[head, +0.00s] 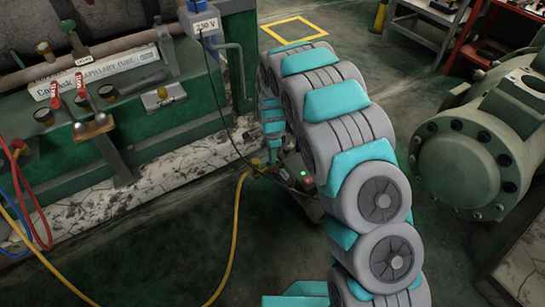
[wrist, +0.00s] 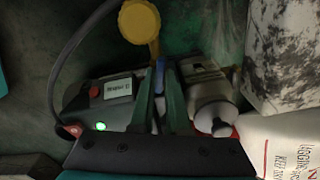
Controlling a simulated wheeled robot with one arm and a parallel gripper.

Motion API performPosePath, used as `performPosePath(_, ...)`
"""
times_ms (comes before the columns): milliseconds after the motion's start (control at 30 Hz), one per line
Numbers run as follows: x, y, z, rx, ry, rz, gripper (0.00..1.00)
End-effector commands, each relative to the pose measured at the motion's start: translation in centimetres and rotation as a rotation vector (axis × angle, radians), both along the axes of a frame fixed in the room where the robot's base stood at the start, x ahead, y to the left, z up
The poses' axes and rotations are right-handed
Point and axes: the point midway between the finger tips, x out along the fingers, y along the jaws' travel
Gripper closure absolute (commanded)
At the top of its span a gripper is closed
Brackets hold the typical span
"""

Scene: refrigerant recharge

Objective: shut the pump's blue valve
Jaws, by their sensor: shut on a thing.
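The pump (wrist: 92,97) fills the middle of the wrist view, with a red switch (wrist: 95,91) and a lit green lamp (wrist: 101,126). The blue valve (wrist: 160,72) shows as a narrow blue strip between the fingers of my gripper (wrist: 161,77), which are shut on it. The fingers hide most of the valve, so I cannot tell how far it is turned. A yellow fitting (wrist: 140,22) stands just beyond the fingertips. In the head view the pump (head: 303,180) sits on the floor, partly behind my arm; the valve is hidden there.
A yellow hose (head: 238,222) and a dark cable (head: 229,130) run close to the pump. A green bench with gauges and red-handled valves (head: 82,88) stands at left. A large green cylindrical machine (head: 462,160) stands at right. A printed white bag (wrist: 285,140) lies right of the pump.

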Motion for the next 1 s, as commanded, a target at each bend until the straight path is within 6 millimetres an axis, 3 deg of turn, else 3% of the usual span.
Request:
performPosePath(133, 0.16, 0.02, 0.13, 0.001, -0.005, -0.096, 1.00)
performPosePath(433, 0.19, 0.02, 0.14, 0.002, -0.005, -0.122, 1.00)
performPosePath(700, 0.22, -0.02, 0.16, 0.002, -0.006, -0.352, 1.00)
performPosePath(1000, 0.21, 0.02, 0.12, 0.003, -0.006, -0.371, 1.00)
